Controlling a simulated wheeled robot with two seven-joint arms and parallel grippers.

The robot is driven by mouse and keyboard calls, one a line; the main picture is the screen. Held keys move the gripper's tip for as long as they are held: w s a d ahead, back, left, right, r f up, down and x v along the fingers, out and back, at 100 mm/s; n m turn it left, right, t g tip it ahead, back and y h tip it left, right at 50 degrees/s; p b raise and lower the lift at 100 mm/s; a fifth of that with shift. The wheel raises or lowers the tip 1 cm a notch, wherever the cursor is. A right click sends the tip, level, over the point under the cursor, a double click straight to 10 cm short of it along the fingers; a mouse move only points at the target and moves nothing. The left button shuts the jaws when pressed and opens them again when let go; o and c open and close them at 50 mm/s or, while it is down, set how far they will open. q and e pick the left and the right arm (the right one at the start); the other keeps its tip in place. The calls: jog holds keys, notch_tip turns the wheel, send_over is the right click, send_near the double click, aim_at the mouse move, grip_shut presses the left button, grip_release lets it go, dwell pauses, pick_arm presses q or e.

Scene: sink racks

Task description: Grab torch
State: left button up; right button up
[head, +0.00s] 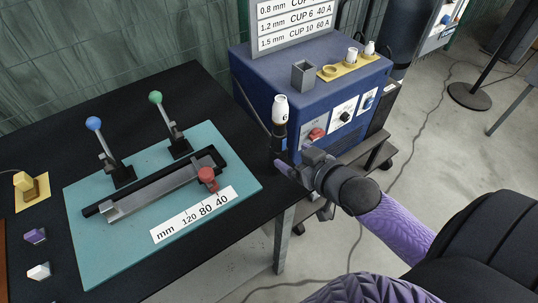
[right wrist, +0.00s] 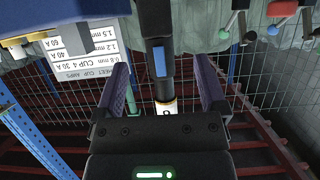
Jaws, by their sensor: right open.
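The torch (head: 279,131) stands upright at the right edge of the black table, in front of the blue machine. It has a black body and a white cup marked 6 on top. In the right wrist view the torch (right wrist: 157,28) appears upside down, with a blue button on its body, and lies between the two fingers. My right gripper (head: 294,158) is open, its purple-padded fingers pointing at the torch's body. In the right wrist view, the gripper (right wrist: 165,85) shows a gap on both sides of the torch. My left gripper is out of view.
The blue machine (head: 262,85) has a yellow cup rack (head: 347,67) and a grey box (head: 302,75) on top. A teal board (head: 110,240) with a blue-knobbed lever (head: 94,124) and a green-knobbed lever (head: 156,98) lies to the left. Free floor shows at right.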

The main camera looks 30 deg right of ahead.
aim_at(283, 149)
jog(key=b+x, duration=0.1)
jog(key=x, duration=0.2)
jog(key=b+x, duration=0.1)
jog(key=x, duration=0.2)
jog(key=shift+w+d+f, duration=0.1)
jog(key=shift+f, duration=0.25)
jog(key=shift+w, duration=0.3)
grip_shut()
jog(key=shift+r, duration=0.1)
